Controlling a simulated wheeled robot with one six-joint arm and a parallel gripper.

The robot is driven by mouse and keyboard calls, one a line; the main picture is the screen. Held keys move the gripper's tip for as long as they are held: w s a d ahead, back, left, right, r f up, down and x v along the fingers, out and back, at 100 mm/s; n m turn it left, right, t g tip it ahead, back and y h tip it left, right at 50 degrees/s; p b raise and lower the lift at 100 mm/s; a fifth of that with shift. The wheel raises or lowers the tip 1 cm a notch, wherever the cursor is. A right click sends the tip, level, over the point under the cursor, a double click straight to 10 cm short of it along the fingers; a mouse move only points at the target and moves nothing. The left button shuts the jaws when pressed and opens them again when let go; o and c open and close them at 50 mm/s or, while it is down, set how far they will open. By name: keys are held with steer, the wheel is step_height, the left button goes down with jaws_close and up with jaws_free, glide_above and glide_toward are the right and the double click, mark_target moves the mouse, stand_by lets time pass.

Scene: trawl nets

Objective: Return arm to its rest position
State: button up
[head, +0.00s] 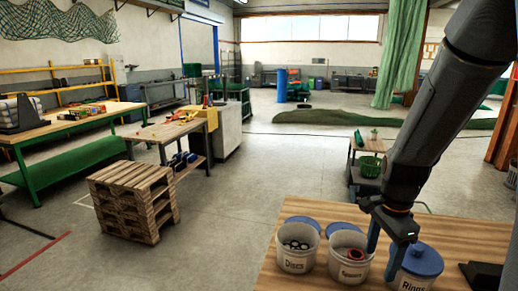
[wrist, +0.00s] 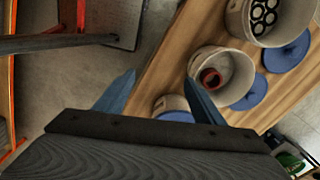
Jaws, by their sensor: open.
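My gripper (head: 381,264) hangs from my arm at the right of the head view. Its two blue fingers are apart, with nothing seen between them. It is in front of the gap between the Spacers bucket (head: 350,268) and the Rings bucket (head: 410,281), partly overlapping them in the picture. In the wrist view the open fingers (wrist: 160,78) point over the wooden table's edge. The Spacers bucket (wrist: 208,62) there holds a red-brown ring (wrist: 210,78). I cannot tell the fingers' height above the table.
The Discs bucket (head: 297,260) holds dark rings. A pallet stack (head: 135,200) and workbenches stand left. Open floor (head: 270,165) lies beyond the table (head: 460,235).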

steer(key=s+a+n+b, duration=0.1)
steer(key=s+a+n, duration=0.2)
steer(key=a+n, duration=0.2)
steer(key=s+a+n+t+b, duration=0.1)
steer(key=s+a+n, duration=0.3)
steer(key=n, duration=0.7)
steer(key=shift+a+f+n+b, duration=0.4)
steer(key=shift+a, duration=0.75)
steer(key=shift+s+d, duration=0.1)
